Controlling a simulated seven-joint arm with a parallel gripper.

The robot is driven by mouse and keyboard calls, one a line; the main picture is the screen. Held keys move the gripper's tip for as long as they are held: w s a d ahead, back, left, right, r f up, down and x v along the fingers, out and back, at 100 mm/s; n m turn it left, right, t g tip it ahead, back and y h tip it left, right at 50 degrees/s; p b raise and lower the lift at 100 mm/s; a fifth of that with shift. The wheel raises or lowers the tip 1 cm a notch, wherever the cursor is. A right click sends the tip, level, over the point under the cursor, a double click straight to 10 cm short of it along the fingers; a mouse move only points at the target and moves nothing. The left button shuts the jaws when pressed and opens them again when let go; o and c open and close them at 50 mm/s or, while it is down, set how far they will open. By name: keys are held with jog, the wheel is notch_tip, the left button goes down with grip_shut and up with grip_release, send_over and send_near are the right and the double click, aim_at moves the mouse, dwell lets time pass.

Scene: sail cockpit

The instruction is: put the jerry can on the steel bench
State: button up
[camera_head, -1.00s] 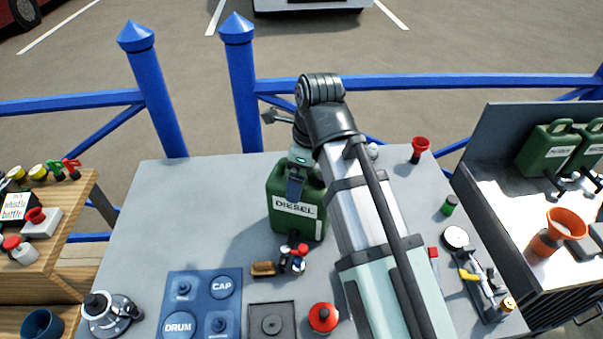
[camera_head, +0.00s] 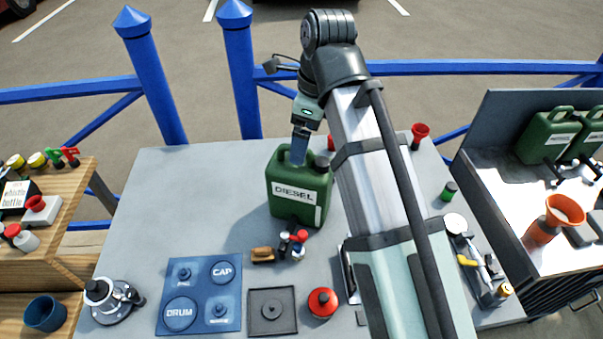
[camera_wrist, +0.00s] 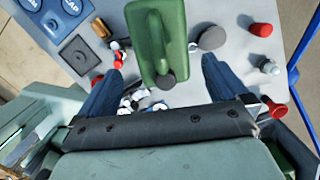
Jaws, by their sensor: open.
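The jerry can (camera_head: 292,208) is green with a white DIESEL label and stands upright on a grey table (camera_head: 200,212). In the wrist view its top (camera_wrist: 158,35) shows between my two blue fingers, with a gap on each side. My gripper (camera_head: 300,158) is open and empty, at the can's top in the head view; the wrist view also shows it open (camera_wrist: 160,68). Whether the fingertips reach below the can's top is unclear. A bench (camera_head: 495,200) with a dark back panel and a pale top stands at the right; it may be the steel bench.
Two green cans (camera_head: 548,135) and an orange funnel (camera_head: 557,220) stand on the right bench. A red cup (camera_head: 419,135) is at the table's back right.

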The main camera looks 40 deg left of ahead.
aim_at(308, 153)
jog(key=shift+w+d, duration=0.15)
jog(key=shift+w, duration=0.05)
jog(key=w+d+r+m, duration=0.1)
jog(key=w+d+r, duration=0.2)
jog(key=w+d, duration=0.15)
jog(key=shift+s+a+f+n+g+y, duration=0.3)
jog(key=shift+s+a+f, duration=0.55)
jog(key=shift+f, duration=0.85)
jog(key=shift+s+a+f+m+g+y, duration=0.1)
jog(key=shift+s+a+f+y, duration=0.6)
jog(key=shift+f, duration=1)
jog(key=shift+s+a+f+n+g+y, duration=0.2)
jog(key=shift+s+a+f, duration=0.8)
jog(key=shift+f, duration=0.7)
jog(key=shift+c, duration=0.4)
jog(key=shift+a+r, duration=0.1)
jog(key=c, duration=1.6)
